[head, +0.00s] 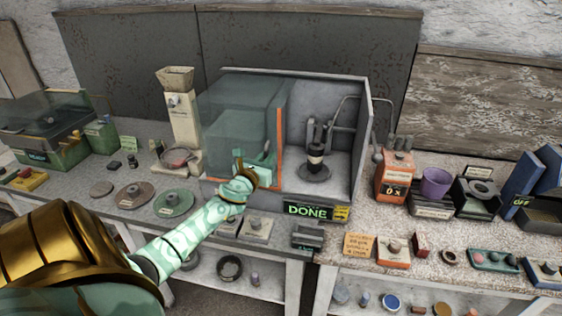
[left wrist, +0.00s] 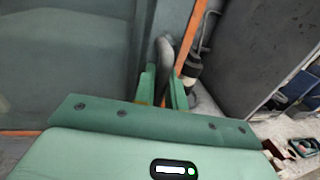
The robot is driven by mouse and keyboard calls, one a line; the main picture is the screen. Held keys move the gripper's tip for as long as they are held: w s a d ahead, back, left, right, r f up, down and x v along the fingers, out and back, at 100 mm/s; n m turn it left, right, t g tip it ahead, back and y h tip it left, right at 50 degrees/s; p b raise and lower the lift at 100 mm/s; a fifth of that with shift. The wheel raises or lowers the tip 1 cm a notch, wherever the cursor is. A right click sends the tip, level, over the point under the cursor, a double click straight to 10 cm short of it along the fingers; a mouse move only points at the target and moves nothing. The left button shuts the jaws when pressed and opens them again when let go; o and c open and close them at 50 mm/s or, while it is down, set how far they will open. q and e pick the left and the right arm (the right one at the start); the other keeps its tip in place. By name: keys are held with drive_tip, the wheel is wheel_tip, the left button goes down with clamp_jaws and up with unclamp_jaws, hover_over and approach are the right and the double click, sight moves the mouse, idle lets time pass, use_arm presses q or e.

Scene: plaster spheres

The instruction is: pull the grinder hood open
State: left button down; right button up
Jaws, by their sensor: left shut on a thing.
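The grinder hood (head: 240,115) is a clear, teal-tinted box with an orange edge strip. It covers the left part of a grey cabinet (head: 365,130); the cabinet's right part is uncovered. There a black grinder (head: 315,158) stands in the open, right of the orange edge. My left gripper (head: 258,168) is at the hood's front, near the lower end of the orange edge. In the left wrist view its two green fingers (left wrist: 163,90) are shut on a grey upright handle (left wrist: 166,58) beside the orange strip (left wrist: 188,45). My right gripper is not in view.
A lit "DONE" sign (head: 307,210) sits at the cabinet's front. A beige hopper machine (head: 180,115) stands close on the hood's left. An orange box (head: 395,178) and a purple cup (head: 436,182) stand right of the cabinet. Discs (head: 173,203) lie on the bench's front left.

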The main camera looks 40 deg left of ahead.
use_arm(q)
drive_tip(key=shift+s+a, duration=0.45)
drive_tip(key=shift+a, duration=0.2)
drive_tip(key=c, duration=1.8)
unclamp_jaws()
drive_tip(key=shift+d, duration=0.1)
drive_tip(key=v, duration=1.6)
drive_tip(key=shift+s, duration=0.1)
